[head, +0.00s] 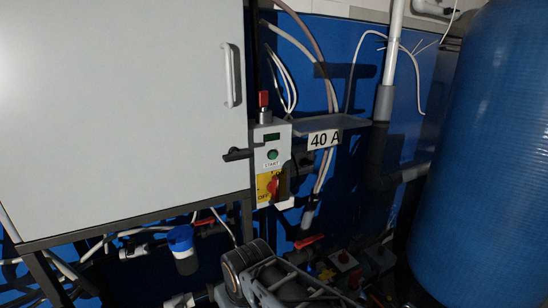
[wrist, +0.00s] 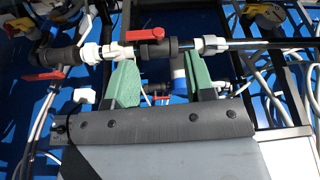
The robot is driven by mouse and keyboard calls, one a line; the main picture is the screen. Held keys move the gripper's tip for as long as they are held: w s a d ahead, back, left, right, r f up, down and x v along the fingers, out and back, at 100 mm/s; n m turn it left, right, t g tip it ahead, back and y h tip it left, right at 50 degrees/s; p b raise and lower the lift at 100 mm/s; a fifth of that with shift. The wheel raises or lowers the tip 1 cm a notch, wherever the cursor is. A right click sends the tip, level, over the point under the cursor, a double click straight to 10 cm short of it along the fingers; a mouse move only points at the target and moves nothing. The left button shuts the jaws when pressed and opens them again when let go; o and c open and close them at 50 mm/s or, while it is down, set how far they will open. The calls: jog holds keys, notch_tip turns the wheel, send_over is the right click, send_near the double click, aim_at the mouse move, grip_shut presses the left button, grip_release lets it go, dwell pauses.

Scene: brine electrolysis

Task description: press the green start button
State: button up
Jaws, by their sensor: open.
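The green start button (head: 272,154) is a small round button on a narrow grey control box (head: 284,140) in the head view. A START label sits just below it. My arm shows at the bottom centre of the head view, below and apart from the box; its fingertips cannot be made out there. In the wrist view, my gripper (wrist: 161,75) is open, its two green fingers wide apart with nothing held between them. Pipes and a white fitting lie beyond the fingers. The button is not visible in the wrist view.
A large white cabinet (head: 120,110) is at left, a blue tank (head: 490,170) at right. A "40 A" sign (head: 324,139) juts out beside the box. Red-handled valves (wrist: 145,35) line the pipes.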

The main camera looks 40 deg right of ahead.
grip_shut()
dwell(1.5)
